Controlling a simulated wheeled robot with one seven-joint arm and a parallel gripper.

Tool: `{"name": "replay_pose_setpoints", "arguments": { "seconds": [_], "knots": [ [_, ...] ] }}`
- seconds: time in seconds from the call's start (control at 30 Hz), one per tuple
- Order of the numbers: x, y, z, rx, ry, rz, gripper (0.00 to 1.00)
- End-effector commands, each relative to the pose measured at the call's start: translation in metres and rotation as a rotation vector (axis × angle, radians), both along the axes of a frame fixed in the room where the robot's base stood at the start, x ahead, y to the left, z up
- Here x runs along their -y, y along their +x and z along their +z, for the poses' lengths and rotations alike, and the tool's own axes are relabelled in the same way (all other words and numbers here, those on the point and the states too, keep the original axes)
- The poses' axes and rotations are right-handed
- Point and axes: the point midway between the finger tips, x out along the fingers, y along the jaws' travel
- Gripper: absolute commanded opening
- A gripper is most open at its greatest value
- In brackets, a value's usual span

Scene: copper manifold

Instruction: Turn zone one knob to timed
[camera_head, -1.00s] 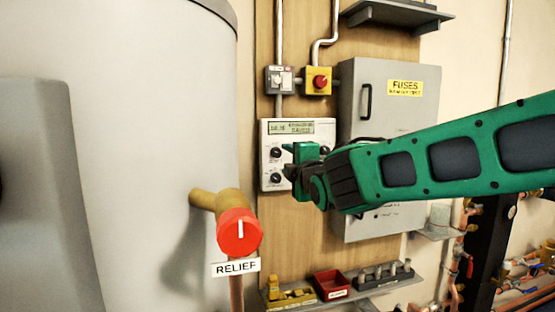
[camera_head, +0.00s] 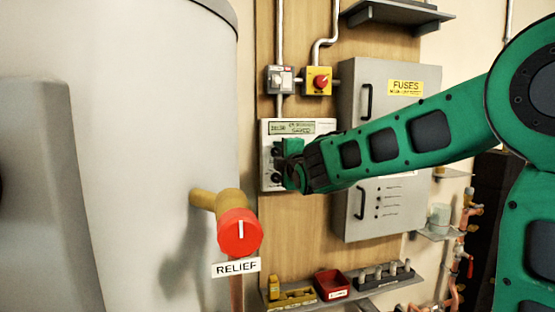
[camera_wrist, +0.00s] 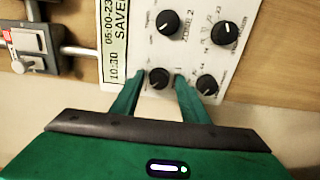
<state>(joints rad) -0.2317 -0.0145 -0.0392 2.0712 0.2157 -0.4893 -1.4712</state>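The white controller panel (camera_head: 268,183) is on the wooden board, with a green display (camera_head: 292,128) at its top. In the wrist view the panel is turned sideways, and its display (camera_wrist: 114,45) shows 10:30 and "SAVED". Several black knobs show there. My gripper (camera_wrist: 158,80) is open, its green fingertips either side of the lower-left knob (camera_wrist: 159,77). I cannot tell whether they touch it. That knob's label is hidden, and its pointer setting is unclear. In the head view my gripper (camera_head: 283,150) is at the panel's upper-left knob, covering the right-hand knobs.
A grey fuse box (camera_head: 352,200) stands right of the panel, behind my arm. A grey switch (camera_head: 281,80) and a yellow box with a red knob (camera_head: 318,80) are above. The red relief knob (camera_head: 239,232) juts out at the lower left. A shelf with a red tray (camera_head: 332,283) is below.

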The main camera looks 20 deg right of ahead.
Motion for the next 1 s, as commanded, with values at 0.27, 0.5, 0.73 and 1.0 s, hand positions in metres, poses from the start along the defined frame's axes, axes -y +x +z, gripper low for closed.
{"name": "replay_pose_setpoints", "arguments": {
  "seconds": [0.27, 0.5, 0.73, 1.0],
  "knots": [
    [-0.0008, -0.0001, -0.0008, -0.002, 0.0, -0.002, 0.04],
    [0.001, -0.0002, -0.0015, -0.003, 0.042, -0.001, 0.04],
    [0.0022, -0.0003, -0.0023, -0.004, 0.175, -0.003, 0.04],
    [0.0018, -0.0004, -0.0031, -0.007, 0.404, -0.003, 0.04]
  ]
}}
